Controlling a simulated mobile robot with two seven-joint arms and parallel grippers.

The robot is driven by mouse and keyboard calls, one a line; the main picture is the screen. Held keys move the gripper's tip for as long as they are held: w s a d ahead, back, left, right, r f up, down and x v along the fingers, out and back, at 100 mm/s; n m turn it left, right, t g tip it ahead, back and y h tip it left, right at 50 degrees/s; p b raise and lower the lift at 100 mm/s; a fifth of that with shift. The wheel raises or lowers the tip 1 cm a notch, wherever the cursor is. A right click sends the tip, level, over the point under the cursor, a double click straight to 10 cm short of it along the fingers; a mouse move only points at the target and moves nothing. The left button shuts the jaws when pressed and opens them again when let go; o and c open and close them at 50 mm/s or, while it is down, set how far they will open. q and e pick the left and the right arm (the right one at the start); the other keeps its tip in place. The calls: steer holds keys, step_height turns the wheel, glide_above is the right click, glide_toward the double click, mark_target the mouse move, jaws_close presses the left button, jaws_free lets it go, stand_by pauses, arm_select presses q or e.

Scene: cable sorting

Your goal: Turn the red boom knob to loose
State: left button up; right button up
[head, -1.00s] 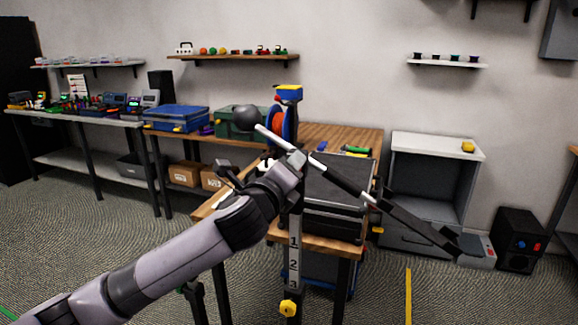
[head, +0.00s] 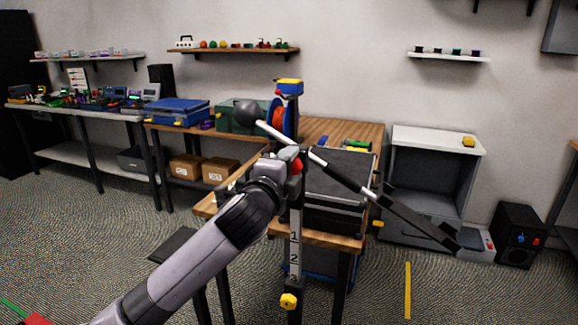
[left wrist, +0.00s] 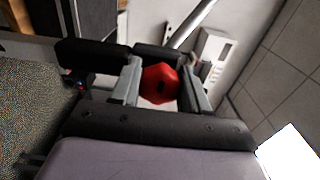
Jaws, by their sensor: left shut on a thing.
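The red boom knob (head: 297,167) shows at the joint where the tilted boom (head: 340,172) crosses the upright stand post (head: 295,222). In the left wrist view the red knob (left wrist: 158,83) lies between the two grey fingers. My left gripper (head: 290,155) is at this joint, its fingers shut on the knob. The boom slopes from a dark round head (head: 248,113) at upper left to a black end at lower right. The post carries the marks 1, 2, 3 and a yellow knob (head: 289,301) low down. My right gripper is out of view.
A wooden workbench (head: 345,132) with a black case (head: 338,190) stands close behind the post. A blue reel (head: 287,118) is behind the boom. A grey cabinet (head: 432,140) and a black speaker box (head: 519,237) stand to the right.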

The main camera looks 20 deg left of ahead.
arm_select(q)
steer(key=shift+a+r, duration=0.1)
steer(key=shift+r, duration=0.2)
steer(key=o, duration=1)
steer(key=shift+f, duration=0.15)
steer(key=shift+f, duration=0.3)
steer(key=shift+s, duration=0.1)
